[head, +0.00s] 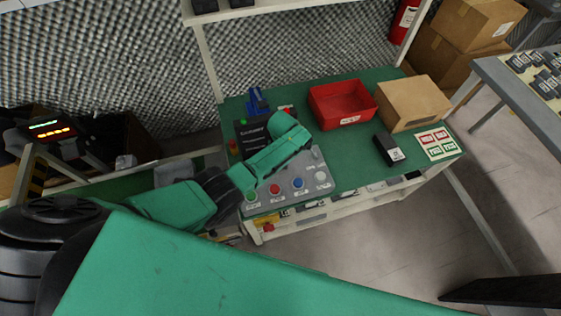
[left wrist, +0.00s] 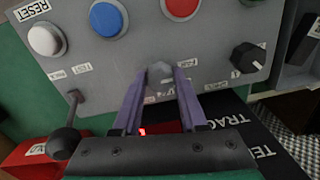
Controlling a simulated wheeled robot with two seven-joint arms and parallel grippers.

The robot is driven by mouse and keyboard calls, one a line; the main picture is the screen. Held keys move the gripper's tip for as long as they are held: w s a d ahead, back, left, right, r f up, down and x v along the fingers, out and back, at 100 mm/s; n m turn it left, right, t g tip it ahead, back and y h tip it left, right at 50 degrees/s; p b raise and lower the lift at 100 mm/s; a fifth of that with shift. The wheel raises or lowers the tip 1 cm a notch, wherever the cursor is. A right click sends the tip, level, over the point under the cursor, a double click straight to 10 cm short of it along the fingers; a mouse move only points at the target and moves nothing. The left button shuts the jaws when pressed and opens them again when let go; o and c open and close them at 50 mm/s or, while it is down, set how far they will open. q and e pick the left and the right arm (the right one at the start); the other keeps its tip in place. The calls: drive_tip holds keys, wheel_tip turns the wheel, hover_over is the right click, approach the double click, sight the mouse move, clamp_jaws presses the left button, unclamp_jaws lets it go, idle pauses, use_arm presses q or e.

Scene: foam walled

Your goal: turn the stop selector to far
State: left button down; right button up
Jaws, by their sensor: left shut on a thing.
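A grey control panel (left wrist: 125,55) fills the upper part of the left wrist view and lies on the green bench in the head view (head: 300,190). A small grey faceted knob (left wrist: 160,73) stands on it, and the small labels beside this knob are not readable. My left gripper (left wrist: 160,80) is shut on the grey knob, with one purple finger on each side. A separate black knob (left wrist: 248,58) sits to its right on the panel. In the head view my green arm covers the gripper and part of the panel. My right gripper is not in view.
The panel also carries white (left wrist: 46,39), blue (left wrist: 108,18) and red (left wrist: 181,7) buttons, and a black-ball lever (left wrist: 63,143) beside the left finger. On the bench are a red bin (head: 342,104), a cardboard box (head: 413,102) and a black block (head: 388,150).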

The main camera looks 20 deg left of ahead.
use_arm(q)
drive_tip(key=shift+w+r, duration=0.1)
drive_tip(key=shift+r, duration=0.05)
drive_tip(key=shift+c, duration=2.2)
unclamp_jaws()
drive_tip(key=shift+r, duration=0.35)
wheel_tip(320, 180, up, 6)
drive_tip(key=shift+d+p, duration=0.1)
drive_tip(key=shift+p, duration=1.1)
wheel_tip(320, 180, up, 8)
drive_tip(key=shift+f, duration=0.15)
